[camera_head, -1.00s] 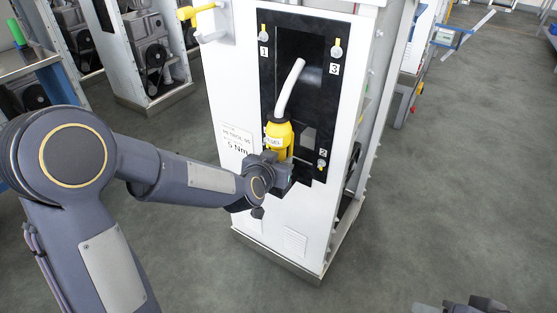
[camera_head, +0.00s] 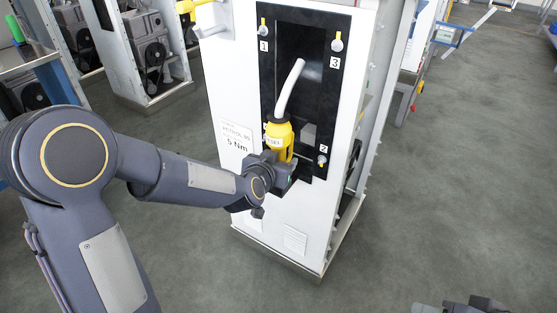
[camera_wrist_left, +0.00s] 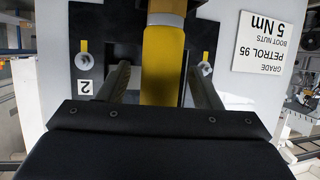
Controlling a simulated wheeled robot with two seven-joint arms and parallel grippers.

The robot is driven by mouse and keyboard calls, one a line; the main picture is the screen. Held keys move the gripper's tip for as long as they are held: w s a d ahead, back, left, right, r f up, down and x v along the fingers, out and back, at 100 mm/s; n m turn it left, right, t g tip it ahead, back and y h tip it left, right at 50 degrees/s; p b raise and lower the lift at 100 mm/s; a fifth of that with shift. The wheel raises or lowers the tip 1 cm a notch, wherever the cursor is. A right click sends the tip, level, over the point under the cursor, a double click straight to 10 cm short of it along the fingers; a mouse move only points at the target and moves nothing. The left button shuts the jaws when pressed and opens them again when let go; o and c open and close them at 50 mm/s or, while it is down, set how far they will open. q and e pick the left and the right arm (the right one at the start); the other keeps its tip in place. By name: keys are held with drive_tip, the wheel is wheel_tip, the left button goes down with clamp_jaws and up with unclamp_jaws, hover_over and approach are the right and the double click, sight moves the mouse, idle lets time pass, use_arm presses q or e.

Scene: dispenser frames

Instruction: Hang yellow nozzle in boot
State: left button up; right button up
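The yellow nozzle (camera_head: 279,140) stands upright at the black boot panel (camera_head: 268,80) on the white dispenser. Its pale curved spout (camera_head: 290,88) rises across the panel's dark recess; I cannot tell whether it is seated. My left gripper (camera_head: 280,165) is at the nozzle's lower end. In the left wrist view the yellow nozzle body (camera_wrist_left: 163,70) runs between the two fingers of my left gripper (camera_wrist_left: 160,75), with a gap visible on each side. What I take for part of my right gripper (camera_head: 470,306) shows at the bottom right edge, too cropped to read.
Numbered yellow-tipped fasteners 1 (camera_head: 263,30), 2 (camera_head: 321,161) and 3 (camera_head: 337,43) sit on the panel's edges. Another yellow handle (camera_head: 190,6) juts out at the dispenser's upper left. Open grey floor (camera_head: 450,170) lies to the right.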

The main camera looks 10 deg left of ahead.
use_arm(q)
drive_tip(key=p+v, duration=0.2)
drive_tip(key=v, duration=0.5)
drive_tip(key=shift+s, duration=0.4)
drive_tip(key=shift+r, duration=0.2)
drive_tip(key=s+a+n+g+h, duration=0.1)
drive_tip(key=s+a+n+g, duration=0.2)
drive_tip(key=s, duration=1)
drive_tip(key=s+a+n+g+h, duration=0.1)
drive_tip(key=s+a+g, duration=0.35)
drive_tip(key=s, duration=0.85)
wheel_tip(320, 180, up, 23)
drive_tip(key=d+p, duration=0.1)
drive_tip(key=p, duration=2.1)
drive_tip(key=shift+w+m+p, duration=0.3)
drive_tip(key=shift+w+p, duration=0.05)
drive_tip(key=shift+p, duration=0.05)
drive_tip(key=shift+r, duration=0.1)
